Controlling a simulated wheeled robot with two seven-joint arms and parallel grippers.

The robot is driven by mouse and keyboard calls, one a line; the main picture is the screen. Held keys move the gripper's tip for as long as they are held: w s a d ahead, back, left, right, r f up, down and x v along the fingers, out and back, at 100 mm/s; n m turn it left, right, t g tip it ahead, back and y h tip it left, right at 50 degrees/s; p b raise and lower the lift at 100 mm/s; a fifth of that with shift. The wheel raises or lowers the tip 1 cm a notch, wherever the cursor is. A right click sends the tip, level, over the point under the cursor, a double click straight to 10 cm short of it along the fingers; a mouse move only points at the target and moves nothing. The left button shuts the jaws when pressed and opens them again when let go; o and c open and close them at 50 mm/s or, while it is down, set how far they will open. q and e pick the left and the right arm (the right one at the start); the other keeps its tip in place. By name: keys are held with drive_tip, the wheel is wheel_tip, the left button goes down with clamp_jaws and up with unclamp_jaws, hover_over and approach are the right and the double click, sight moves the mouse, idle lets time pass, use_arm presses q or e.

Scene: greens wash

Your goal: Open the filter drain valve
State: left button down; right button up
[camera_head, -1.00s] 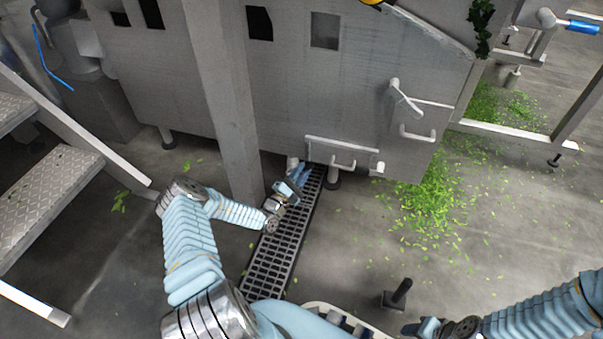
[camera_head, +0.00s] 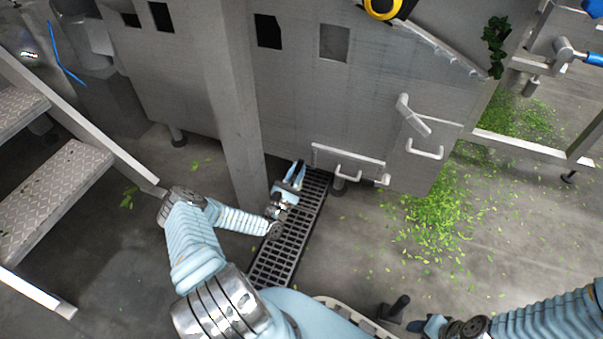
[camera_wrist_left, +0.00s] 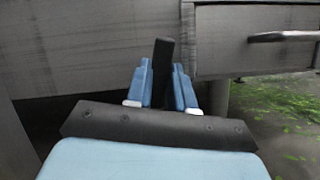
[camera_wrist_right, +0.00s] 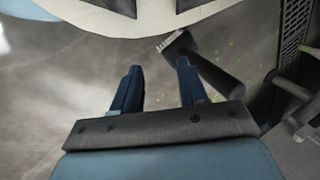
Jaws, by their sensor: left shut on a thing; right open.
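A dark upright bar (camera_wrist_left: 163,72), which looks like the valve's lever, stands between the blue fingers of my left gripper (camera_wrist_left: 163,85) in the left wrist view. The gripper is shut on it. In the head view my left gripper (camera_head: 292,180) is low by the machine's front, over the floor grate and left of the handled panel. The valve body is hidden there. My right gripper (camera_wrist_right: 160,85) is open and empty above the floor in the right wrist view. It is at the bottom edge of the head view.
A floor grate (camera_head: 284,236) runs under the left gripper. A grey post (camera_head: 236,130) stands just left of it. A handled panel (camera_head: 348,163) is at its right. Metal steps (camera_head: 55,185) are at left; leaf scraps (camera_head: 435,220) lie at right.

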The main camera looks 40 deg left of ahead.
use_arm(q)
drive_tip(key=shift+s+a+n+y, duration=0.15)
drive_tip(key=shift+a+n+y, duration=0.35)
drive_tip(key=shift+n, duration=0.6)
drive_tip(key=shift+s+a+n+y, duration=0.1)
drive_tip(key=shift+a+n+y, duration=0.4)
drive_tip(key=shift+n, duration=0.6)
drive_tip(key=c, duration=1)
unclamp_jaws()
drive_tip(key=shift+o, duration=0.2)
drive_tip(key=shift+r, duration=0.1)
drive_tip(key=p+v, duration=0.1)
drive_tip(key=v, duration=1.3)
drive_tip(key=shift+p, duration=0.3)
drive_tip(key=shift+d+r, duration=0.1)
drive_tip(key=shift+r, duration=0.15)
